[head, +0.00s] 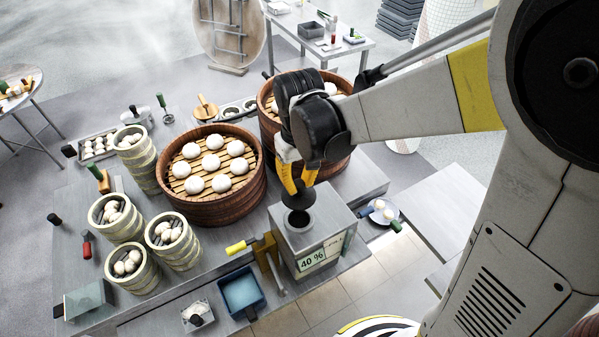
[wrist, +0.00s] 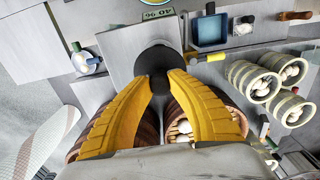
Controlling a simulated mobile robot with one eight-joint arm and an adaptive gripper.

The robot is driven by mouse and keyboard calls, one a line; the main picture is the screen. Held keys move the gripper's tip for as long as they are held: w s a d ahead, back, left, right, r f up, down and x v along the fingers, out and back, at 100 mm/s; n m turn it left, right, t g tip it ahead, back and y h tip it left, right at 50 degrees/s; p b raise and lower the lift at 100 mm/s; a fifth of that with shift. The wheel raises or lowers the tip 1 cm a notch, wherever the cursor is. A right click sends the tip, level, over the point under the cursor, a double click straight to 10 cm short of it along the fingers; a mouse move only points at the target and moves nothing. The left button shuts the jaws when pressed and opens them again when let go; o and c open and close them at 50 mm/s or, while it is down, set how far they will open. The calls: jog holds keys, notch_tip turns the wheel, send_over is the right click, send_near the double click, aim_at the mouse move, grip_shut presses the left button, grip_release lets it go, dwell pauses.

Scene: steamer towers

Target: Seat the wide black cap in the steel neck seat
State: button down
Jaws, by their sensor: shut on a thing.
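The wide black cap (head: 298,196) is held in my gripper (head: 297,184), whose yellow fingers are shut on its narrow upper part. In the wrist view, the cap (wrist: 155,60) shows as a wide dark disc beyond the fingertips of my gripper (wrist: 160,84). The steel neck seat (head: 299,219) is a round dark opening with a rim on top of the grey steel box (head: 320,235) marked 40 %. In the head view, the cap is just above and behind the opening, which is still visible below it. In the wrist view, the cap hides the opening.
Large bamboo steamers with buns (head: 213,207) stand left and behind the box. Several small steamers (head: 173,257) stand at the left. A yellow-handled tool on a brass stand (head: 268,262) is close to the box's left side. A blue tray (head: 241,312) lies in front.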

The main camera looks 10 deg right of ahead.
aim_at(299, 196)
jog(key=shift+f+b, duration=2.3)
jog(key=shift+f, duration=0.2)
jog(key=shift+f, duration=0.15)
jog(key=shift+f+b, duration=1.6)
jog(key=shift+f+b, duration=0.95)
jog(key=shift+f, duration=0.1)
jog(key=c, duration=1.3)
grip_release()
jog(key=shift+o, duration=0.2)
jog(key=shift+r, duration=0.15)
